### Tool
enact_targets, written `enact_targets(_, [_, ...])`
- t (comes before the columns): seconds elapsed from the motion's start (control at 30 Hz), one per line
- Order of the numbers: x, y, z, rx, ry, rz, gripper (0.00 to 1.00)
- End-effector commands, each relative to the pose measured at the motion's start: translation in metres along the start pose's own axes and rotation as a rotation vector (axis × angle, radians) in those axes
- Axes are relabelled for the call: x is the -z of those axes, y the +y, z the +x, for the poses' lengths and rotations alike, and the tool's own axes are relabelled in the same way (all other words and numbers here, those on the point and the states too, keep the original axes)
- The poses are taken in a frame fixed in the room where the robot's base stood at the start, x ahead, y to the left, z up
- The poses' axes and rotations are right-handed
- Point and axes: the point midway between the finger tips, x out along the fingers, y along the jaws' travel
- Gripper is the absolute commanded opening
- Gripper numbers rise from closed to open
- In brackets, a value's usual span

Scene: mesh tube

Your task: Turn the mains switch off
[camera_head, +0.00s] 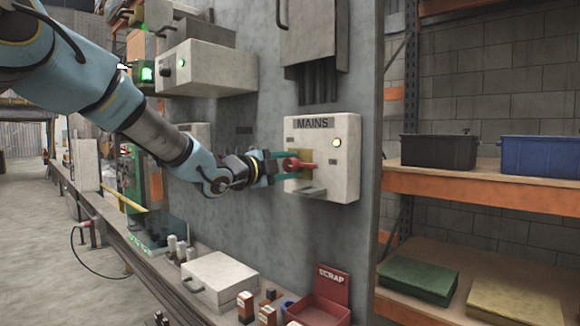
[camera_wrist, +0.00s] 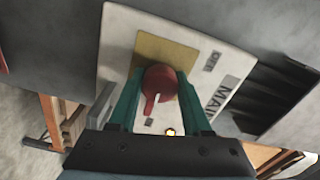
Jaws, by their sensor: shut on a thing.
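The mains box (camera_head: 328,185) is a pale box labelled MAINS on the grey panel. It also shows in the wrist view (camera_wrist: 118,45). Its red rotary switch (camera_head: 293,164) sits on a yellow plate (camera_wrist: 178,52). In the head view the red handle points right, toward the ON label. A small lamp (camera_head: 337,143) on the box glows yellow. My gripper (camera_head: 281,166) reaches in from the left. In the wrist view its two green fingers are shut on the red knob (camera_wrist: 160,82), one on each side. The finger contacts are partly hidden.
A lever-like tab (camera_head: 312,191) projects from the box below the switch. A grey box with conduits (camera_head: 312,45) hangs above. Below are a red SCRAP bin (camera_head: 328,295) and a white case (camera_head: 218,280) on the bench. Shelves with bins (camera_head: 437,151) stand to the right.

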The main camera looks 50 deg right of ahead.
Motion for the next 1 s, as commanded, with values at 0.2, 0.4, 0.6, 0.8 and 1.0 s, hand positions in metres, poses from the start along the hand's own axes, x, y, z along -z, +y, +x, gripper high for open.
enact_targets(0.2, [-0.0001,0.0008,-0.0001,-0.001,0.0,0.0,0.0])
enact_targets(0.4, [-0.0002,0.001,-0.0002,-0.002,0.0,-0.005,0.0])
enact_targets(0.6, [-0.0003,0.0011,-0.0002,-0.002,-0.001,-0.051,0.0])
enact_targets(0.8, [-0.0003,0.0009,-0.0002,-0.002,-0.001,-0.169,0.0])
enact_targets(1.0, [-0.0005,0.0004,-0.0004,-0.002,-0.001,-0.347,0.0])
